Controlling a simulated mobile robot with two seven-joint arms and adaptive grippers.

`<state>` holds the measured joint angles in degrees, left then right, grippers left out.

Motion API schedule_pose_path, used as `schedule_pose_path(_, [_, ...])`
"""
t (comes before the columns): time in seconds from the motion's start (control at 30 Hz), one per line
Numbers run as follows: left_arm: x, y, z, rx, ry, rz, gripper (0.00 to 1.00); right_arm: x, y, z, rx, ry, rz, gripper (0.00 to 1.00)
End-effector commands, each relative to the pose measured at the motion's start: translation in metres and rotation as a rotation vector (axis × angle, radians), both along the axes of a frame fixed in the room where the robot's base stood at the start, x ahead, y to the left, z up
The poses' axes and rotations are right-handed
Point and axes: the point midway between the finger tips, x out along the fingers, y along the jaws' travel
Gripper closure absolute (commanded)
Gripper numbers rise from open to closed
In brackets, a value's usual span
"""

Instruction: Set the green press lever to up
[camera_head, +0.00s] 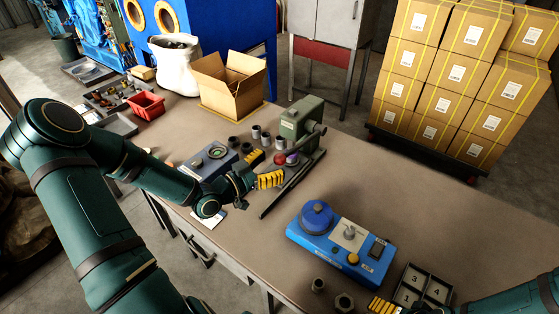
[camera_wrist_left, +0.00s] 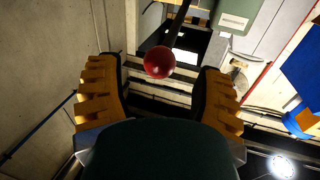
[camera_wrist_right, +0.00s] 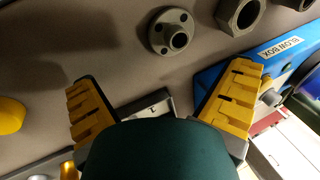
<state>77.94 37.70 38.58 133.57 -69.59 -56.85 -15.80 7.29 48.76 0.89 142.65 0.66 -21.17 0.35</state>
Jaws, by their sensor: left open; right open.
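The green press (camera_head: 297,122) stands on the far side of the workbench. A red ball knob (camera_head: 292,158) shows low in front of it. In the left wrist view the red knob (camera_wrist_left: 158,63) sits on the end of a dark lever rod (camera_wrist_left: 177,22). My left gripper (camera_head: 270,179) is beside the press base, and its open fingers (camera_wrist_left: 160,85) lie to either side of the knob with gaps between. My right gripper (camera_head: 383,304) is at the bench's near right, open and empty (camera_wrist_right: 165,85).
A blue control box (camera_head: 305,243) and a numbered tray (camera_head: 437,291) stand on the near right. A grey-blue device (camera_head: 200,164) is by my left forearm. A cardboard box (camera_head: 222,96) and red bin (camera_head: 147,107) stand farther back. The bench right of the press is clear.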

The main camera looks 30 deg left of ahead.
Motion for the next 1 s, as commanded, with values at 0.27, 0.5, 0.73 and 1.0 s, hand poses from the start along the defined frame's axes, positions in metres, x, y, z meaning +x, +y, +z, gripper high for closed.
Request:
schedule_pose_path(0.27, [0.028,-0.011,0.000,-0.002,0.000,0.000,0.33,-0.001,0.000,-0.002,0.000,0.002,0.002,0.00])
schedule_pose_path(0.5, [0.032,-0.012,0.000,0.000,0.001,0.001,0.33,-0.001,0.000,-0.002,0.000,0.002,0.002,0.00])
schedule_pose_path(0.73, [0.031,-0.012,0.000,0.000,0.000,0.000,0.70,-0.001,0.000,-0.002,0.000,0.002,0.002,0.00])
schedule_pose_path(1.0, [0.031,-0.012,0.001,0.000,0.002,0.000,1.00,0.000,0.000,-0.001,0.000,0.001,0.000,0.00])
